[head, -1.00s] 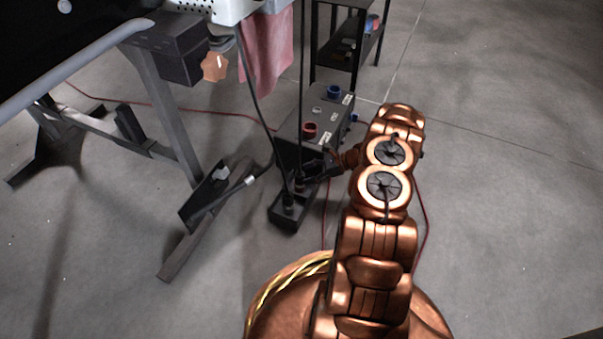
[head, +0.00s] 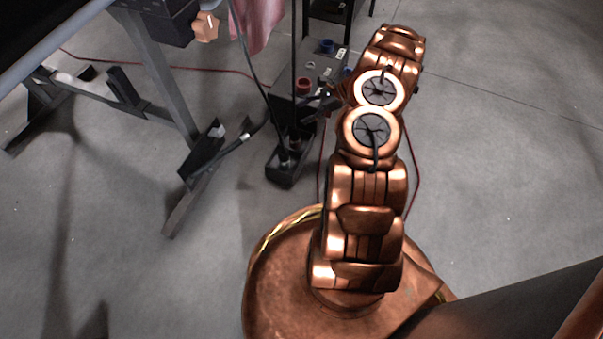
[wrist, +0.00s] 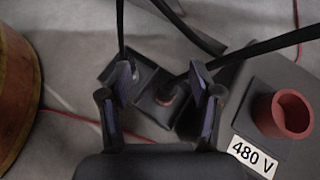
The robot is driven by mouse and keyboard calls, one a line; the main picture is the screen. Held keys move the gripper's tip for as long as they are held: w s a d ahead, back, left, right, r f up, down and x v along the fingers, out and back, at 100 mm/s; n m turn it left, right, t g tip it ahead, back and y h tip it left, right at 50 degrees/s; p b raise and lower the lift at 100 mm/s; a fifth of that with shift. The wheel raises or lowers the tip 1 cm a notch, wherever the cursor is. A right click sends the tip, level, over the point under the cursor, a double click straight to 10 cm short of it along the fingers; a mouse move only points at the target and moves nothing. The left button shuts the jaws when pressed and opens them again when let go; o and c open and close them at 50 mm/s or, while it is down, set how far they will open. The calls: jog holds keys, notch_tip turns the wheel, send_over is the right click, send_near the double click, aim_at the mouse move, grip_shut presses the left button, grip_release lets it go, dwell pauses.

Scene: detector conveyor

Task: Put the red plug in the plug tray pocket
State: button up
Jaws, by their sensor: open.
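The black plug tray (head: 281,176) stands on the floor, and its two pockets show in the wrist view (wrist: 143,118). A plug with a dark cable stands in each pocket. The plug in the pocket nearer the grey box shows a reddish ring and looks like the red plug (wrist: 168,99); it seems to sit upright in the pocket. In the head view my gripper (head: 322,102) is just above and beyond the tray, small and dark.
A grey box with a red socket (wrist: 283,114) labelled 480 V and a blue socket (head: 326,45) stands beside the tray. Cables rise past my gripper. A metal frame leg (head: 160,85) and a black pedal-like part (head: 203,150) are at left. Floor at right is open.

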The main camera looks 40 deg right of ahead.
jog(key=a+r+n+g, duration=0.4)
jog(key=a+r+n, duration=0.2)
jog(key=a+r, duration=0.75)
jog(key=s+a+r+n+g+h, duration=0.25)
jog(key=s+a+r+n, duration=0.35)
jog(key=s+a+r, duration=0.3)
jog(key=s+a+r+n+g+h, duration=0.1)
jog(key=s+a+r+n+h, duration=0.15)
jog(key=s, duration=0.35)
jog(key=s+a+r+n+g+h, duration=0.1)
jog(key=s+a+r+n+g, duration=0.1)
jog(key=s+a+r+n, duration=0.3)
jog(key=s+d+n+h, duration=0.1)
jog(key=s+h, duration=0.1)
jog(key=s, duration=0.5)
jog(key=s+d+n+t+h, duration=0.1)
jog(key=s+d+h, duration=0.1)
jog(key=s, duration=0.4)
jog(key=shift+s+d+f+n+h, duration=0.25)
jog(key=shift+s+f+n+h, duration=0.05)
jog(key=shift+s+n, duration=0.05)
